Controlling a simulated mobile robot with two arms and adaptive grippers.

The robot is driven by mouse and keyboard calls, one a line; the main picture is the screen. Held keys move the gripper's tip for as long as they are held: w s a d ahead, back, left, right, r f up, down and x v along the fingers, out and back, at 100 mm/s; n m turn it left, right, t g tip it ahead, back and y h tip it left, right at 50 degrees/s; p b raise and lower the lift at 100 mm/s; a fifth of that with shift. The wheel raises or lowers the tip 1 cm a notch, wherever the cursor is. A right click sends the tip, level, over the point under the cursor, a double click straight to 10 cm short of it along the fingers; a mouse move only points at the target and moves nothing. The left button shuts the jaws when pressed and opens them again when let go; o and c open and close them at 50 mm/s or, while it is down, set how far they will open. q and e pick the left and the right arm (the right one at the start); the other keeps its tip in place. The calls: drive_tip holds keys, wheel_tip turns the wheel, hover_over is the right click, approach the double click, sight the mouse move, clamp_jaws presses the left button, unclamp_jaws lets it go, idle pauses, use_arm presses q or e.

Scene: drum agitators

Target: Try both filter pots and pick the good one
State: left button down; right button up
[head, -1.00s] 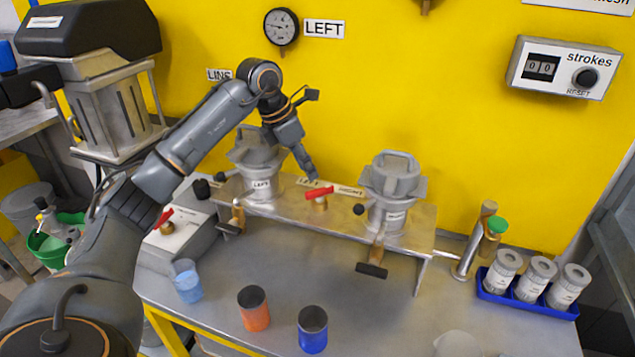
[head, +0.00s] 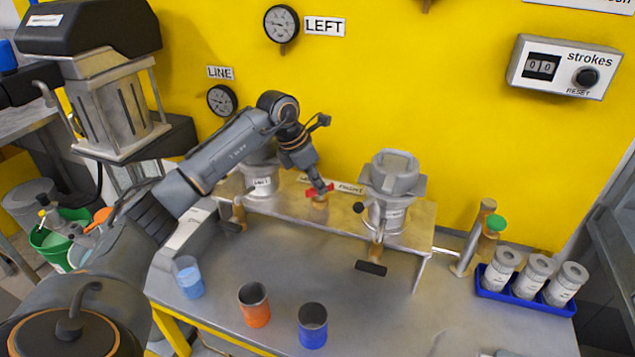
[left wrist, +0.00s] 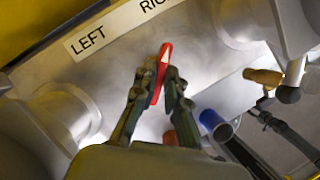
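The left filter pot (head: 259,183) stands on the raised metal bench, partly hidden behind my left arm. The right filter pot (head: 392,190) stands upright on the same bench with its lid on. Between them is a small valve with a red lever (head: 321,189), under LEFT and RIGHT labels. My left gripper (head: 323,188) is down at this lever. In the left wrist view the red lever (left wrist: 162,72) lies between the two close-set fingertips (left wrist: 161,75); whether they press on it is unclear. My right gripper is out of view.
Gauges LEFT (head: 281,24) and LINE (head: 221,100) hang on the yellow wall with a strokes counter (head: 560,67) at 00. A light-blue cup (head: 188,280), orange cup (head: 254,305) and blue cup (head: 312,327) stand in front. A blue tray (head: 497,294) holds three canisters.

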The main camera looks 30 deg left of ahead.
use_arm(q)
drive_tip(key=shift+n, duration=0.3)
drive_tip(key=n+y, duration=0.1)
drive_tip(key=n, duration=0.2)
drive_tip(key=shift+d+n+t+y, duration=0.1)
drive_tip(key=shift+n+t+y, duration=0.2)
drive_tip(key=shift+t, duration=0.1)
drive_tip(key=n+y, duration=0.1)
drive_tip(key=n, duration=0.1)
drive_tip(key=n+b, duration=0.1)
drive_tip(key=n, duration=0.1)
drive_tip(key=shift+d+n+y, duration=0.2)
drive_tip(key=shift+n+y, duration=0.1)
drive_tip(key=shift+y, duration=0.1)
drive_tip(key=n, duration=0.2)
drive_tip(key=n+y+b, duration=0.1)
drive_tip(key=n, duration=0.1)
drive_tip(key=shift+w+d+g+y, duration=0.1)
drive_tip(key=shift+g+y, duration=0.2)
drive_tip(key=shift+g, duration=0.1)
drive_tip(key=n+g+y+b, duration=0.1)
drive_tip(key=n, duration=0.4)
drive_tip(key=shift+n, duration=0.3)
drive_tip(key=c, duration=1.4)
unclamp_jaws()
